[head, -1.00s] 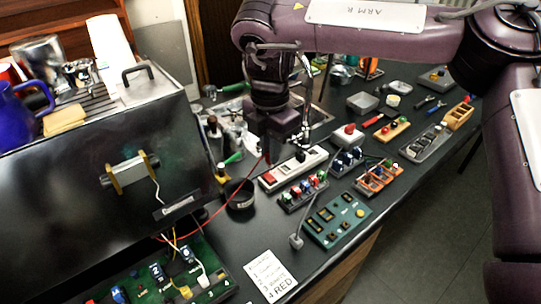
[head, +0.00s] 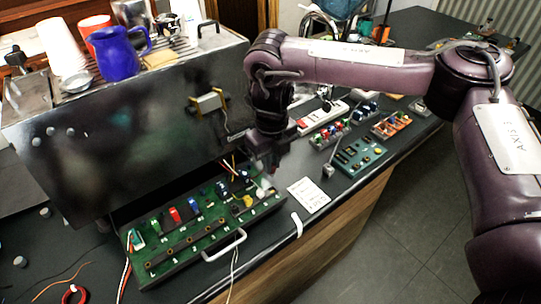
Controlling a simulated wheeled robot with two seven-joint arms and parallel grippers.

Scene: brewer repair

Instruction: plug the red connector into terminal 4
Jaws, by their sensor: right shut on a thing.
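My right gripper (head: 268,166) comes down over the right end of the green terminal board (head: 175,222). It is shut on the red connector, which is too small and dark to make out between the fingers. A red wire led up to this gripper a second ago. Loose wires (head: 231,163) stand up beside the gripper. Terminal 4 is not clearly readable; the right end of the board is partly behind the gripper. A white plug (head: 262,190) sits there. My left gripper is not in view.
The dark brewer housing (head: 120,120) stands behind the board, with a blue jug (head: 118,55) on top. A white handle (head: 224,246) is on the board's front. A note card (head: 309,194) lies to the right. Several small panels (head: 358,154) stand further right.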

